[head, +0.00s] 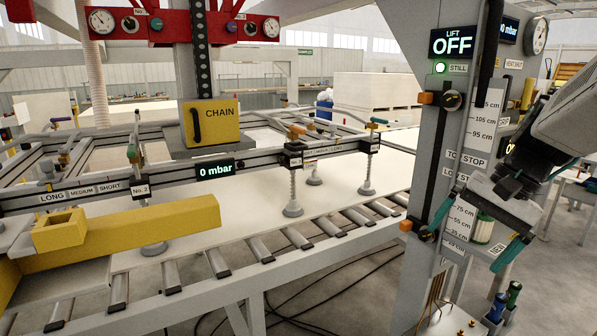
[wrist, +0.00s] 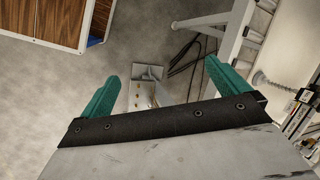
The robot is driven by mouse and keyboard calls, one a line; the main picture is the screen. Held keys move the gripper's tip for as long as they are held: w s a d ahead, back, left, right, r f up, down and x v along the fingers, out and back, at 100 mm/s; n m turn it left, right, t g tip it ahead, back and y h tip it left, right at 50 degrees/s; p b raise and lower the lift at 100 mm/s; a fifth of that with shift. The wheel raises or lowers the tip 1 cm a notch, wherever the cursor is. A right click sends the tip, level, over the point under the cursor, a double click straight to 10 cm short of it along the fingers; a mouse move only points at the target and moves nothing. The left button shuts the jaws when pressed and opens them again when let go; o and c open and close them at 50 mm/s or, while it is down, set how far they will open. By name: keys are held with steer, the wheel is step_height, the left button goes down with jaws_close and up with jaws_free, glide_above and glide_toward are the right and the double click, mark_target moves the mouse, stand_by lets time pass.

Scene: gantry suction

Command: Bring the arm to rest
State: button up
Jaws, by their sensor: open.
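My gripper (head: 467,235) is at the right of the head view, in front of the grey column (head: 452,137) with the height scale. Its two green fingers are spread wide with nothing between them. In the wrist view my gripper (wrist: 159,85) also shows open and empty, with the floor and a small metal plate (wrist: 147,88) far below. My arm comes in from the right edge of the head view. Part of the column's scale and labels is hidden behind my gripper.
A roller conveyor (head: 262,248) carries a white panel (head: 235,212) under a suction frame with several cups. A yellow beam (head: 150,232) crosses the left front. The display on the column (head: 453,42) reads LIFT OFF. Bottles (head: 505,300) stand below my gripper. Dark cables lie on the floor.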

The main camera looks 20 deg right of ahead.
steer(key=s+a+f+n+h, duration=0.1)
steer(key=s+a+n+h, duration=0.1)
steer(key=a+n, duration=0.3)
steer(key=s+a+f+n+h, duration=0.1)
steer(key=s+a+n, duration=0.3)
steer(key=a, duration=0.8)
steer(key=shift+f+n+g+h, duration=0.3)
steer(key=shift+n+g+h, duration=0.1)
steer(key=shift+n, duration=0.4)
